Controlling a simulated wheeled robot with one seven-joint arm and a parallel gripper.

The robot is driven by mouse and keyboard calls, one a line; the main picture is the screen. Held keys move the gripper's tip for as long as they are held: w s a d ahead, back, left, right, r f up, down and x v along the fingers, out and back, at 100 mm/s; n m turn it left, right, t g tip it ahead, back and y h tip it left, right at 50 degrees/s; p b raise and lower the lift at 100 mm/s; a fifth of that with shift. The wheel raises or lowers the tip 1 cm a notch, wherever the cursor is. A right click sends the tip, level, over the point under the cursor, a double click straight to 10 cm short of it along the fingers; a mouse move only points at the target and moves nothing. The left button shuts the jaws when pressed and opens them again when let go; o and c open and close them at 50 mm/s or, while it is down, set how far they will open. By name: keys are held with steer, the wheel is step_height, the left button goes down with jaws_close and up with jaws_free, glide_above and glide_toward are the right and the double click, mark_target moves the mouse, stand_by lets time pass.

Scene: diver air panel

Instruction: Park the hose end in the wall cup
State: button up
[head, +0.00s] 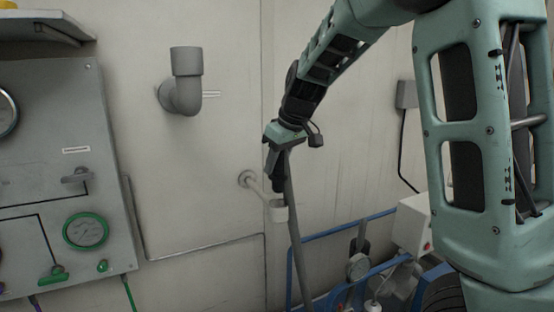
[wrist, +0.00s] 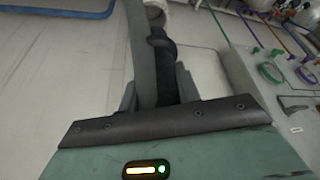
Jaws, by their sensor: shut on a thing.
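My gripper (head: 278,170) is shut on the dark hose end (head: 278,187), which points down. In the wrist view the hose end (wrist: 163,65) lies between the fingers of my gripper (wrist: 157,95). A long grey hose (head: 293,230) runs from the gripper down to the bottom of the head view, beside the dark piece. The small white wall cup (head: 279,214) sits on a short arm from a round wall plate. The hose end's tip is right at or just above the cup's rim; I cannot tell whether it is inside. The cup (wrist: 156,13) is partly hidden in the wrist view.
A grey pipe elbow (head: 182,85) juts from the wall at upper left. A gauge panel (head: 60,170) stands at the left. Blue rails (head: 340,232) and equipment are at lower right. The wall around the cup is mostly clear.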

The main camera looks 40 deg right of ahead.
mark_target(278, 186)
steer(key=shift+f+b, duration=0.35)
steer(key=shift+f, duration=0.45)
steer(key=shift+s, duration=0.1)
steer(key=shift+f+b, duration=2.55)
steer(key=shift+f, duration=0.05)
steer(key=o, duration=1.1)
steer(key=shift+o, duration=0.2)
steer(key=shift+r, duration=0.1)
steer(key=b+v, duration=0.2)
steer(key=v, duration=1.5)
steer(key=shift+s, duration=0.2)
